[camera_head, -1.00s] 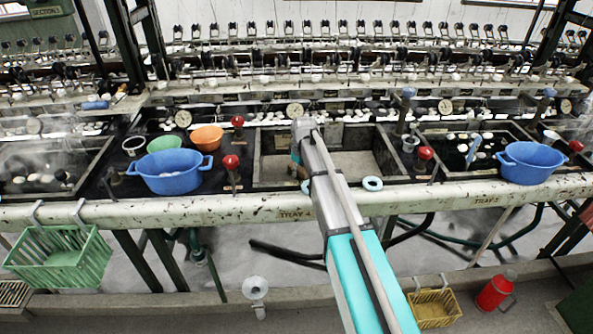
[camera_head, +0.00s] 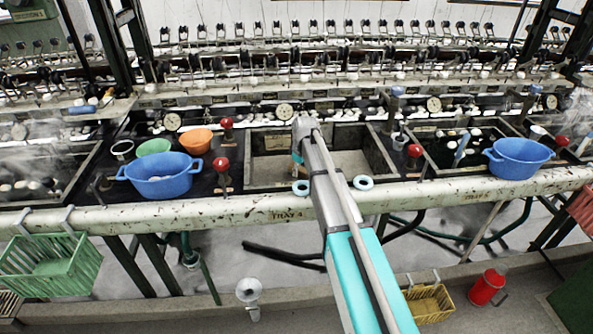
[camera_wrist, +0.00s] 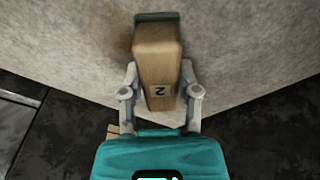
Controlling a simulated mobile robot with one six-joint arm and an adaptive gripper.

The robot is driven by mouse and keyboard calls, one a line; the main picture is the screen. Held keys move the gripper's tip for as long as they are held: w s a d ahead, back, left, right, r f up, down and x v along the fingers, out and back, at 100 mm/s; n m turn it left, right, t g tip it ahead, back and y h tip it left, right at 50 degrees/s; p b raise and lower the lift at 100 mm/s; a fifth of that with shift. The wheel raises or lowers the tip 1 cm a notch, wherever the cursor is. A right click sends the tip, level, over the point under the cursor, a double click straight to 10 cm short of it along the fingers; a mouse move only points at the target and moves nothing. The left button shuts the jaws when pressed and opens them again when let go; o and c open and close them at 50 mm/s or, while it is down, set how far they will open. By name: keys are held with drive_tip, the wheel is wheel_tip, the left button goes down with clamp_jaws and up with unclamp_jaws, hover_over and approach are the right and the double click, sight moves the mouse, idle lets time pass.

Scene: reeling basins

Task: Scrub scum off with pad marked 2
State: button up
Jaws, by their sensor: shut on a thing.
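In the wrist view my gripper (camera_wrist: 159,72) is shut on a wooden block (camera_wrist: 157,60) printed with a 2, upside down in the picture. A dark green layer (camera_wrist: 157,16) shows at the block's far end. Mottled grey basin wall or floor (camera_wrist: 235,60) lies beyond it; I cannot tell whether the pad touches it. In the head view my arm reaches over the grey basin (camera_head: 268,168) above the label TRAY 4, and hides most of my gripper and the pad.
A blue tub (camera_head: 163,185), a green bowl (camera_head: 153,147), an orange bowl (camera_head: 195,142) and a red knob (camera_head: 221,164) stand left of the basin. A pale blue ring (camera_head: 363,183) lies on the front rim. Another blue tub (camera_head: 517,167) stands far right.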

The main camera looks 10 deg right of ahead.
drive_tip(key=shift+d, duration=0.1)
drive_tip(key=shift+d, duration=1.6)
drive_tip(key=shift+d, duration=0.1)
drive_tip(key=shift+d, duration=1.65)
drive_tip(key=shift+r+p, duration=2.95)
